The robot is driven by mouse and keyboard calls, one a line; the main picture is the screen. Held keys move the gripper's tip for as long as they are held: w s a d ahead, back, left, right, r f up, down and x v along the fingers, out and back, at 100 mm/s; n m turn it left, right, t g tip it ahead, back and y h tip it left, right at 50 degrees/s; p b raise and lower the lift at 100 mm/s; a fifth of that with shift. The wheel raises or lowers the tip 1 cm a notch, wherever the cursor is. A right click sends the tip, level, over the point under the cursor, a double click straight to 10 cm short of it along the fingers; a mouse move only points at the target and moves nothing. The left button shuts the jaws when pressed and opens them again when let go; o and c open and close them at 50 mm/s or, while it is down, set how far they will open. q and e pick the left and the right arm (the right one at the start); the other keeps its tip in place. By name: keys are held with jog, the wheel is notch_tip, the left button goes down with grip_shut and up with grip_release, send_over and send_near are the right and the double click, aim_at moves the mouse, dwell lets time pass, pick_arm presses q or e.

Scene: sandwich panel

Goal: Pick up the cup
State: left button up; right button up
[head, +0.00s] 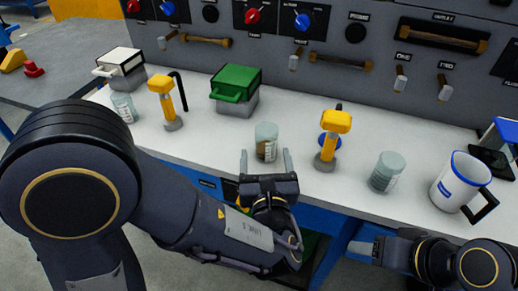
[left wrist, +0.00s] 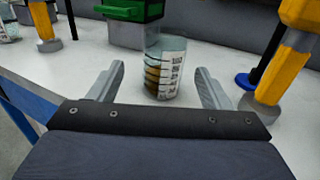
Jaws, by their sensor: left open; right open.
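A clear beaker-like cup (head: 266,142) with white markings and brown contents stands upright on the white counter (head: 215,145). My left gripper (head: 265,162) is open at the counter's front edge, its two fingers pointing toward this cup. In the left wrist view the cup (left wrist: 165,70) stands between and just beyond the fingertips (left wrist: 161,72), with no visible contact. A white mug (head: 460,182) with a blue rim and dark handle stands at the right. My right gripper (head: 364,248) is open and empty at the lower right, in front of the counter; its fingers are partly hidden.
Yellow-headed tools (head: 333,135) stand right of the cup and further left (head: 164,98). Another clear beaker (head: 386,172) is to the right, one more (head: 124,107) at the left. A green-topped box (head: 236,88) and a white-topped box (head: 122,67) sit behind. A grey panel (head: 350,75) rises behind.

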aim_at(266, 134)
pick_arm(q)
jog(key=shift+w+f, duration=0.1)
jog(key=shift+w, duration=0.7)
jog(key=w+b, duration=0.1)
jog(key=w, duration=0.5)
jog(key=shift+w+a, duration=0.1)
jog(key=shift+w, duration=0.1)
jog(key=c, duration=1.1)
